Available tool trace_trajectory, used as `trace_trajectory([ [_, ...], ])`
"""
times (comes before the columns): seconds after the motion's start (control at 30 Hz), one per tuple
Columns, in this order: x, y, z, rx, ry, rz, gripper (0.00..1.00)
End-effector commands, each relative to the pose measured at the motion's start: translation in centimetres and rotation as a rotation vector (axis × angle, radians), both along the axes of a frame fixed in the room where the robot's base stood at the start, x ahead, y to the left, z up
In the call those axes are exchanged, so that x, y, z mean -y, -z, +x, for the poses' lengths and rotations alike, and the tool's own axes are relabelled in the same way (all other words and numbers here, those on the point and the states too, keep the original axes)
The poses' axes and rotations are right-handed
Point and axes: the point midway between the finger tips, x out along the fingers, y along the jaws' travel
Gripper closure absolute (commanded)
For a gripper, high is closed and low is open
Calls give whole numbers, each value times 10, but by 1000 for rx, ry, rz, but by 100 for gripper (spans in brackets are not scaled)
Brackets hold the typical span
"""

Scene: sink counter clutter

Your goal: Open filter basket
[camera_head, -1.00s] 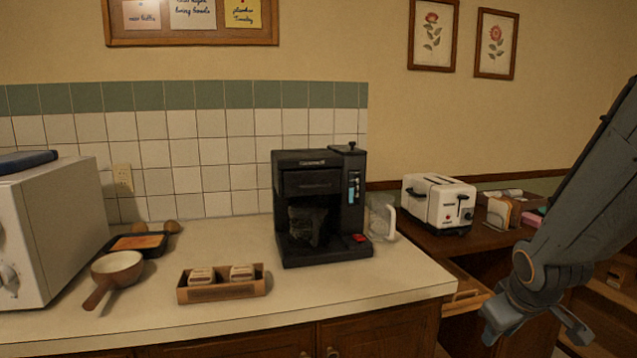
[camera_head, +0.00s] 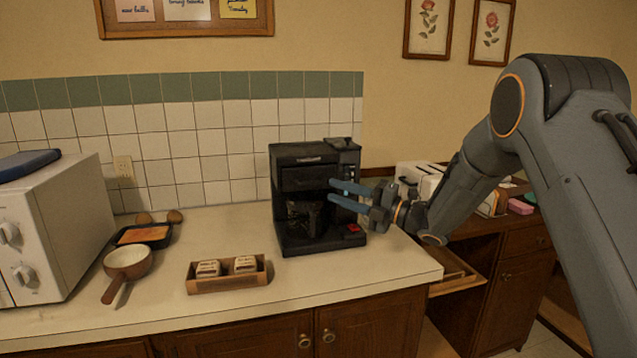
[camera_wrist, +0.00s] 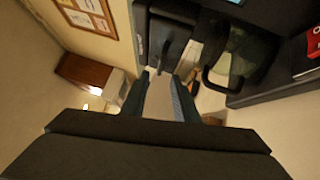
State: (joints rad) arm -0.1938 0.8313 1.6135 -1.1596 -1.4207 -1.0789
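The black coffee maker (camera_head: 290,240) stands on the counter against the tiled wall. Its filter basket front (camera_head: 298,178) is a dark panel in the upper half, flush and apparently closed. In the wrist view the basket front (camera_wrist: 155,38) is at top centre with a dark handle (camera_wrist: 164,58) on it. A dark carafe (camera_wrist: 245,58) sits beside it in that view. My gripper (camera_head: 333,191) is in front of the machine's right side, fingers pointing left toward the basket. In the wrist view my gripper (camera_wrist: 163,90) is open and empty, its fingertips close to the handle; contact cannot be told.
A wooden box (camera_head: 228,284) with small items lies in front of the machine. A pan (camera_head: 126,264), a dark tray (camera_head: 145,236) and a white microwave (camera_head: 55,225) are at left. A white toaster (camera_head: 420,172) stands behind my arm. An open drawer (camera_head: 455,280) juts out right of the counter.

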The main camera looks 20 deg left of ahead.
Motion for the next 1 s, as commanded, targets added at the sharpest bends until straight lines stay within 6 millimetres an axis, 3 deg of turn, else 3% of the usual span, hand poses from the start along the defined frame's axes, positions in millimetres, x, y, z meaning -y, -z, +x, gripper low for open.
trace_trajectory([
  [0.4,-56,-9,12,-4,2,0,73],
  [0.8,-64,-9,15,-5,4,0,73],
  [0.97,-64,-9,15,-5,4,0,100],
  [1.0,-64,-9,15,-5,4,0,100],
])
